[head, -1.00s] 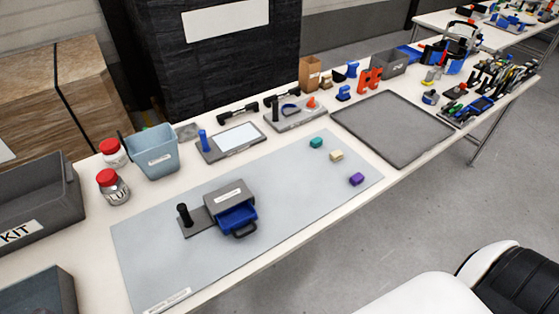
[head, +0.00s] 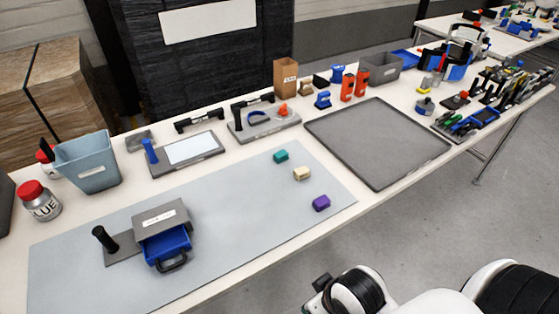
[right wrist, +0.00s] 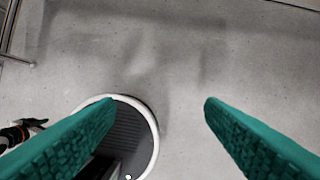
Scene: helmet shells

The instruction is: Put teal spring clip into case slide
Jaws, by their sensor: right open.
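The teal spring clip (head: 281,156) lies on the grey mat (head: 90,232), towards its far right part. The case (head: 161,218) stands on the left part of the mat, with its blue slide (head: 167,244) pulled out towards the front edge; the slide looks empty. My right arm shows at the bottom of the head view, off the table, its fingertips not clear there. In the right wrist view my right gripper (right wrist: 158,105) has its two teal fingers wide apart, with nothing between them but floor. My left gripper is in neither view.
A cream block (head: 302,174) and a purple block (head: 321,203) lie near the clip. An empty grey tray (head: 378,142) is to the right. A blue bin (head: 88,163) and a glue jar (head: 39,200) stand at left. The mat's middle is clear.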

